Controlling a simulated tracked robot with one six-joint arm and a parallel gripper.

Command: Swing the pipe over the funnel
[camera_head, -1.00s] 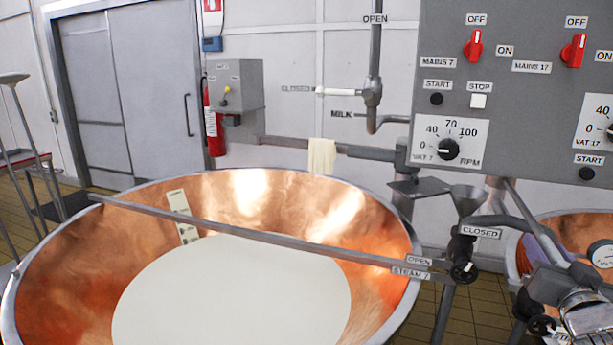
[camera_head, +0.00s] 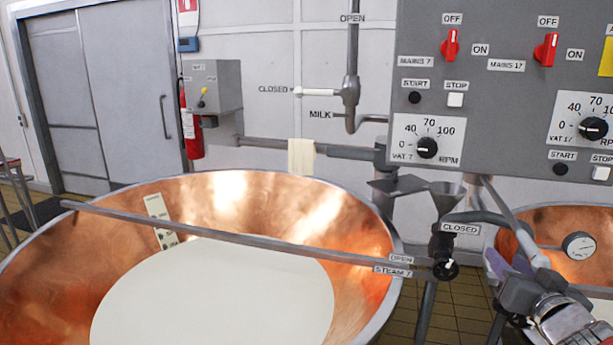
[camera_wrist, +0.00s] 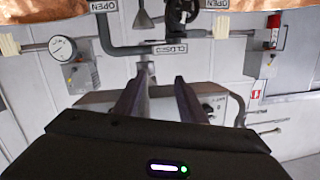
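The grey funnel (camera_head: 447,195) stands upright at the right rim of the near vat, above a dark valve. It also shows in the upside-down wrist view (camera_wrist: 144,20). The milk pipe (camera_head: 351,65) comes down the back wall, has a valve with a white handle, and bends right behind the control panel. A curved grey pipe (camera_head: 487,217) runs right from beside the funnel. I cannot tell which pipe the task names. My gripper (camera_wrist: 160,82) has two dark fingers apart with nothing between them. In the head view it is low at the right, partly cut off, right of the funnel.
A large copper vat (camera_head: 225,185) of white liquid fills the left, crossed by a long bar (camera_head: 250,238). A second vat (camera_head: 570,220) with a gauge (camera_head: 578,245) is at the right. The control panel (camera_head: 500,100) hangs above. Tiled floor shows between the vats.

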